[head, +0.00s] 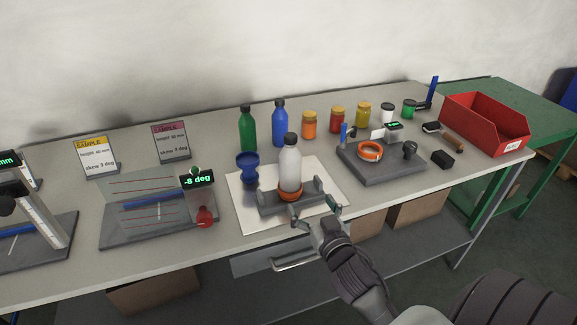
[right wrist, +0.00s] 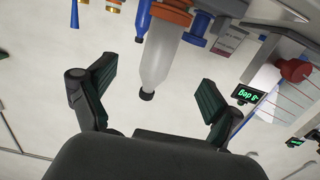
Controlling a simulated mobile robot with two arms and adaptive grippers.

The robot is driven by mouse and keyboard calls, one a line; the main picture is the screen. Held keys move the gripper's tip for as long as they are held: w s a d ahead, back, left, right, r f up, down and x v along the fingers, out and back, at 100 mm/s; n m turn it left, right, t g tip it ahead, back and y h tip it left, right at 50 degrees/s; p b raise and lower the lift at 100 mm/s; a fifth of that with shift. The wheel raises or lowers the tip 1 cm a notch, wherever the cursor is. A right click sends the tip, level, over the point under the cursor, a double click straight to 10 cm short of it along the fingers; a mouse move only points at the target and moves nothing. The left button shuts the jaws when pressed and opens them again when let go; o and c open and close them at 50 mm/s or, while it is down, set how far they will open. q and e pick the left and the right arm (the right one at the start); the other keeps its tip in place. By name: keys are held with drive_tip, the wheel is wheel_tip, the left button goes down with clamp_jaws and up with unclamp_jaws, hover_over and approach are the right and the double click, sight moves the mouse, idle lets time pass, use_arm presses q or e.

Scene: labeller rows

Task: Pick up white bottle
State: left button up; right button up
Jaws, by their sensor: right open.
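The white bottle (head: 290,169) has a black cap and stands upright on a grey cradle (head: 265,209), with an orange ring (head: 291,196) around its base. The cradle sits on a pale board (head: 240,213). My right gripper (head: 316,209) is open and empty, in front of the bottle and low near the cradle's front side. In the right wrist view the bottle (right wrist: 163,52) appears upside down, ahead of the open fingers (right wrist: 155,100) and apart from them. My left gripper is not in view.
Behind stand a green bottle (head: 247,128), a blue bottle (head: 279,122) and several jars. A grey platform (head: 382,172) with a tape roll and a red bin (head: 485,122) are at right.

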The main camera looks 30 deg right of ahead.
sight(294, 173)
drive_tip(key=shift+t, duration=0.4)
drive_tip(key=x, duration=0.2)
drive_tip(key=r+p+x, duration=0.1)
drive_tip(key=x, duration=0.5)
drive_tip(key=shift+d+r, duration=0.15)
drive_tip(key=shift+r, duration=0.2)
drive_tip(key=shift+w+p, duration=0.3)
drive_tip(key=shift+w, duration=0.05)
drive_tip(key=p+x, duration=0.1)
drive_tip(key=x, duration=0.3)
drive_tip(key=shift+w, duration=0.3)
drive_tip(key=shift+w+f, duration=0.1)
drive_tip(key=shift+w, duration=0.2)
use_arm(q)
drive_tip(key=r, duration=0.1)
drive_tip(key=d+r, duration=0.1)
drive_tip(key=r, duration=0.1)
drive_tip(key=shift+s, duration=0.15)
use_arm(e)
drive_tip(key=shift+s, duration=0.1)
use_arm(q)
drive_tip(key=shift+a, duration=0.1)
use_arm(e)
drive_tip(key=shift+c, duration=0.2)
drive_tip(key=c, duration=1.1)
